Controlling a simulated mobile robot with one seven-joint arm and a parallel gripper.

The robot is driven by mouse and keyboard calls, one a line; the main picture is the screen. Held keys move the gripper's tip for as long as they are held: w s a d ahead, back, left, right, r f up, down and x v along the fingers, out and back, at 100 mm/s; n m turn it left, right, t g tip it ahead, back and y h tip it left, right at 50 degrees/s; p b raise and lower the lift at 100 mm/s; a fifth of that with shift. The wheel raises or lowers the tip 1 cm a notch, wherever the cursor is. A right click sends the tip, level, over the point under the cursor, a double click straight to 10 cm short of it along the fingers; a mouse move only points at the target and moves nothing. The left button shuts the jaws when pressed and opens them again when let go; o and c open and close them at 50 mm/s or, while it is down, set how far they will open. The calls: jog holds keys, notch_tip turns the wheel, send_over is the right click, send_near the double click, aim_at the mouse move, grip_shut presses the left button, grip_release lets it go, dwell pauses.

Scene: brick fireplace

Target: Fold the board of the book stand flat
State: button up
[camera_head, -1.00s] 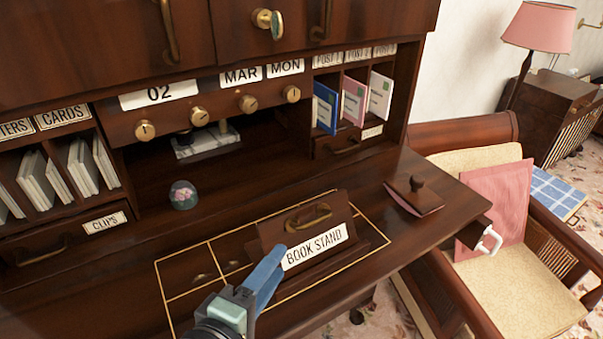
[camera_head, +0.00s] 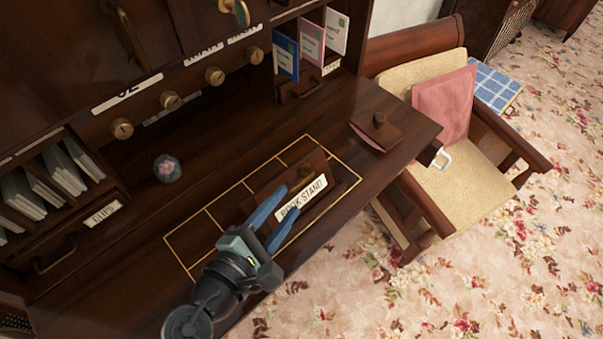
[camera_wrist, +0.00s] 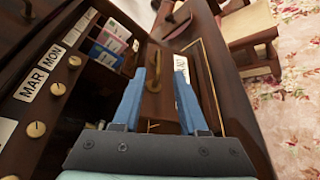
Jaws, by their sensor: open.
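The dark wooden book stand (camera_head: 316,172) sits on the desk, inside a yellow-lined grid. Its raised, tilted board has a handle and a white "BOOK STAND" label (camera_head: 310,193). My gripper (camera_head: 289,201), with blue fingers, is open at the near left end of the board and partly covers the label. In the wrist view, part of the dark stand (camera_wrist: 157,100) shows between the spread fingers (camera_wrist: 168,66), with the label at the right finger. I cannot tell whether either finger touches the board.
The dark desk (camera_head: 110,255) has a stamp-like block (camera_head: 378,133) on its right and a small glass ball (camera_head: 167,168) on its left. Pigeonholes with cards and knobs line the back. A chair (camera_head: 420,165) with a pink cushion stands right of the desk, over floral carpet.

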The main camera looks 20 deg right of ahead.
aim_at(299, 187)
jog(key=p+x, duration=0.1)
jog(key=x, duration=0.6)
jog(key=shift+w+d, duration=0.15)
jog(key=shift+w, duration=0.05)
grip_shut()
dwell(1.1)
